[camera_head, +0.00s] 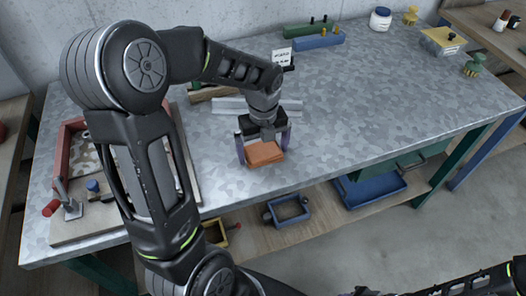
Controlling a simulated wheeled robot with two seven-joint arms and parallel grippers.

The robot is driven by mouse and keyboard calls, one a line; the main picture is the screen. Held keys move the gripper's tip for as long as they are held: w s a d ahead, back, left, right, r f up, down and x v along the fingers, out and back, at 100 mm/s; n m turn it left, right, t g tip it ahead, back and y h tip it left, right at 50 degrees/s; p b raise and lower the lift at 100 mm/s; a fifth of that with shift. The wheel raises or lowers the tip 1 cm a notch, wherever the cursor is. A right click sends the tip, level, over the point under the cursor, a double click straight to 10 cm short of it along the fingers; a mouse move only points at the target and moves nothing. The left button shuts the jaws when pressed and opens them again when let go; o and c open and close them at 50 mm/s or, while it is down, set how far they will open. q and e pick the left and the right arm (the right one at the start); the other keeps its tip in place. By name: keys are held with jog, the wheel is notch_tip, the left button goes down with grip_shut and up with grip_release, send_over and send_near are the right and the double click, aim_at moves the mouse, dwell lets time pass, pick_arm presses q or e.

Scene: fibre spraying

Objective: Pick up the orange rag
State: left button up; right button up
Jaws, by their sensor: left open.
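The orange rag (264,154) lies folded on the grey metal tabletop near its front edge. My left gripper (263,146) points down over the rag, with its two fingers apart. One finger is at the rag's left side and the other at its right side. Whether the fingers touch the rag I cannot tell. Part of the rag's back is hidden under the gripper. My right arm shows only in part at the bottom right, and its gripper is not clearly seen.
A red-framed tray (68,150) and a clamp (68,205) are at the table's left. Green and blue blocks (318,41) stand at the back, with a white jar (380,19) farther right. The tabletop right of the rag is clear. A shelf with a blue bin (372,190) lies below.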

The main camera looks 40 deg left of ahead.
aim_at(263, 149)
pick_arm(q)
jog(key=shift+c, duration=0.4)
jog(key=c, duration=1)
jog(key=shift+c, duration=0.2)
notch_tip(263, 149, up, 10)
jog(key=shift+r+b, duration=0.1)
jog(key=shift+b, duration=0.4)
